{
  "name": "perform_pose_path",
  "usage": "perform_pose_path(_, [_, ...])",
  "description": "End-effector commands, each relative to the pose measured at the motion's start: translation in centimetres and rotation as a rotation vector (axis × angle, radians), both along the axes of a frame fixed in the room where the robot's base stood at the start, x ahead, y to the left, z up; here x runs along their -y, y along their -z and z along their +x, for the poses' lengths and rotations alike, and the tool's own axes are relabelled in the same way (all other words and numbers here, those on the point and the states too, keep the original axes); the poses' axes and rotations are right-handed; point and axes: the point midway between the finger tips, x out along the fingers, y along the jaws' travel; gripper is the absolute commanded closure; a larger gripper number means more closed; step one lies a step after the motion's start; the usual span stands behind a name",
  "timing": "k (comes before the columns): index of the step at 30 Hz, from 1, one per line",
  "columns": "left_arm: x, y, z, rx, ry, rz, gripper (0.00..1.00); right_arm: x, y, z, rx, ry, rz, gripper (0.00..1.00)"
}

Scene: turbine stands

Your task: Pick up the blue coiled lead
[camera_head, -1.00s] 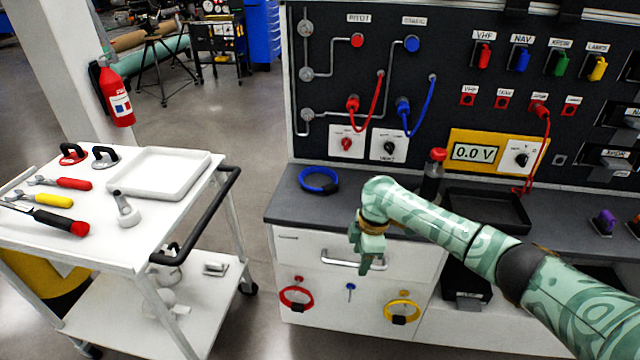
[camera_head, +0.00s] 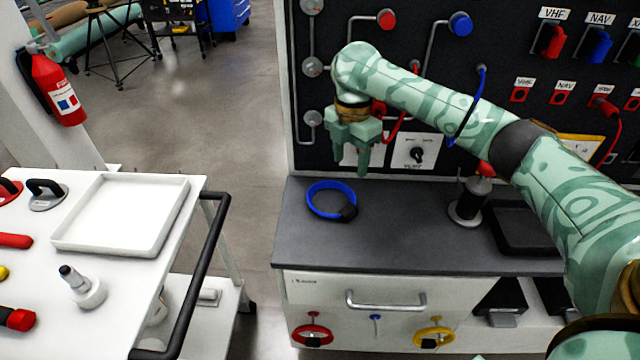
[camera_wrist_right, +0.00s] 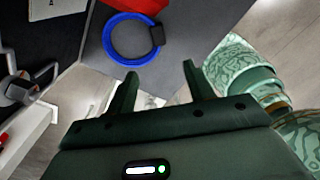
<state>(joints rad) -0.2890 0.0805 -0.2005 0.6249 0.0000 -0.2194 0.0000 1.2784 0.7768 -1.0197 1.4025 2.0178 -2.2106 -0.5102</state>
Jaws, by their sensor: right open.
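The blue coiled lead (camera_head: 312,203) lies flat as a ring on the dark grey bench top, near its left end, with a black block on its right side. In the right wrist view the lead (camera_wrist_right: 107,50) shows beyond the fingertips, up and to the left. My right gripper (camera_head: 352,170) is open and empty, fingers pointing down, above the bench behind and slightly right of the lead. Its fingers (camera_wrist_right: 160,68) stand apart with nothing between them. My left gripper is not in view.
The panel (camera_head: 500,60) with knobs, switches and hanging leads rises behind the bench (camera_head: 400,225). A red-topped dark cylinder (camera_head: 470,200) and a black tray (camera_head: 525,228) stand to the right. Red and yellow coils hang on the front (camera_head: 313,333). A white trolley with a tray (camera_head: 120,240) is at left.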

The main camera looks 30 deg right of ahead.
Motion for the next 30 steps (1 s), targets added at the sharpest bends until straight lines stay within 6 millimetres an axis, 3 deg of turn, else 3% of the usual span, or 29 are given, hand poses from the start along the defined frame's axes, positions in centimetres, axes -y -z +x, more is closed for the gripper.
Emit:
perform_pose_path(5, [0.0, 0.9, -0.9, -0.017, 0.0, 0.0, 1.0, 0.1, 1.7, 0.0, -0.004, -0.001, -0.001, 0.47])
perform_pose_path(10, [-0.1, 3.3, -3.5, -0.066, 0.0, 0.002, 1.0, 0.1, 6.4, -0.2, -0.009, 0.0, 0.001, 0.47])
perform_pose_path(15, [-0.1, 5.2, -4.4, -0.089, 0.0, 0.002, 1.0, 0.1, 10.0, -0.3, -0.007, 0.0, 0.0, 0.47])
perform_pose_path(24, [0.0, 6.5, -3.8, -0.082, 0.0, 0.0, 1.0, 0.2, 11.9, -0.4, -0.001, 0.001, 0.001, 0.47])
perform_pose_path(30, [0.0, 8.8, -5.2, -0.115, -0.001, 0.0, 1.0, 0.5, 15.2, -0.6, -0.007, 0.0, -0.001, 0.47])
